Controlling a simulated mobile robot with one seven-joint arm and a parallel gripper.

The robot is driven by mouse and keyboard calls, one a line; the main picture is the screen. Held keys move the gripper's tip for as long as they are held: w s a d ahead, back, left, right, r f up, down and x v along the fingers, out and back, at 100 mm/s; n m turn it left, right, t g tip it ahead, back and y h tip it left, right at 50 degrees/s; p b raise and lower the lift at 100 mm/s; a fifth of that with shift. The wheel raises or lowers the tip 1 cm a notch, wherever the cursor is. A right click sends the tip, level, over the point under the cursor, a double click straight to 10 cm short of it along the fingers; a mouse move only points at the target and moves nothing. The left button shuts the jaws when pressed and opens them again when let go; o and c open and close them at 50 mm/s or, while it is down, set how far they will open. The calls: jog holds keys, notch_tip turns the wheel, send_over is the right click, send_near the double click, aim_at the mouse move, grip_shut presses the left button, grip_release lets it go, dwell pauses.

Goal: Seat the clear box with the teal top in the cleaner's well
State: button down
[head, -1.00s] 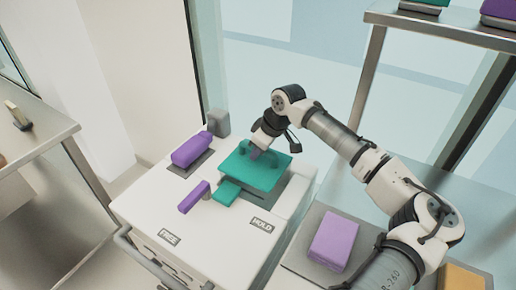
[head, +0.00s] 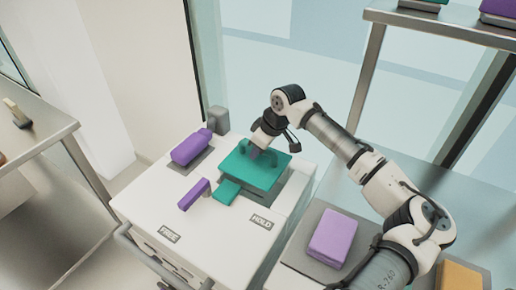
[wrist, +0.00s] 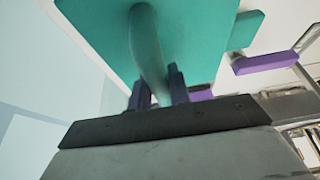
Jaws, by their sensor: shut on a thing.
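The clear box's teal top (head: 250,174) lies over the well (head: 293,186) in the white cleaner (head: 140,205). Its clear sides are hidden beneath the top, and I cannot tell how deep it sits. My gripper (head: 257,152) is above the top, shut on its arched teal handle. In the wrist view my gripper's dark purple fingers (wrist: 159,88) stand on either side of the handle (wrist: 146,45), with the teal top (wrist: 190,30) behind. A teal tab (head: 227,191) sits at the top's near-left edge.
A purple lever (head: 194,194) and a larger purple block (head: 190,147) are on the cleaner's deck, left of the box. FREE (head: 169,234) and HOLD (head: 262,220) labels are in front. A purple-topped box (head: 333,238) stands on the right. A steel table (head: 40,140) is at left.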

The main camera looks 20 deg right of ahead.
dwell(0.4)
jog(key=c, duration=1.2)
grip_release()
jog(key=shift+f, duration=0.1)
